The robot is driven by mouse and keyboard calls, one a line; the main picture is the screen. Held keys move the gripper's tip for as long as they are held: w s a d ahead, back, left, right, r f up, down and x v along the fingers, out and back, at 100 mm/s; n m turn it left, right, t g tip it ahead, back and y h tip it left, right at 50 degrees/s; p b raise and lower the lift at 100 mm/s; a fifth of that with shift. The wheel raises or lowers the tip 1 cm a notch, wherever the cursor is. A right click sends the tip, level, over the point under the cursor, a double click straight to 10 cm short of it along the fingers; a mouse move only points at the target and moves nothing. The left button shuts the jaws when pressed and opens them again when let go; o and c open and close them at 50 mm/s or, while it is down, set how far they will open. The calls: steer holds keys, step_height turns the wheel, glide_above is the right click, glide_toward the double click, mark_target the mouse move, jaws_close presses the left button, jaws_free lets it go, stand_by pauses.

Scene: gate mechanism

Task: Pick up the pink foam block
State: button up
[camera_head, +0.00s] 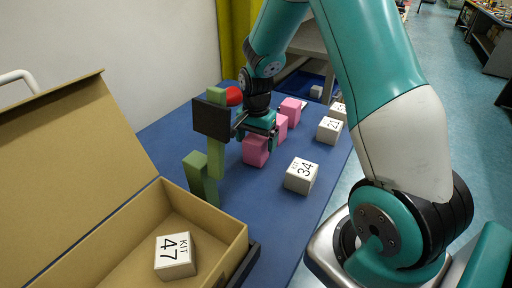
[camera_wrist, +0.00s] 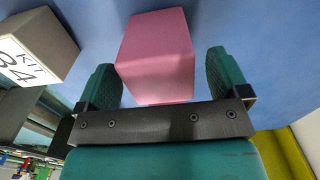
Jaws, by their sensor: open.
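Several pink blocks stand on the blue table in the head view: a near one (camera_head: 255,151), one behind it (camera_head: 281,127) and a farther one (camera_head: 290,110). My gripper (camera_head: 256,138) is low over the near one, partly hidden by its own body. In the wrist view a pink block (camera_wrist: 157,50) appears between the two teal fingers of my gripper (camera_wrist: 161,82), with a gap on each side. The gripper is open. Whether the fingertips reach down beside the block is hard to tell.
A green block structure (camera_head: 215,158) with a dark piece (camera_head: 211,119) stands close left. An open cardboard box (camera_head: 235,238) holds block 47 (camera_head: 175,256).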

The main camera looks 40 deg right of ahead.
steer(key=shift+f, duration=0.85)
steer(key=c, duration=1)
steer(key=shift+r, duration=0.15)
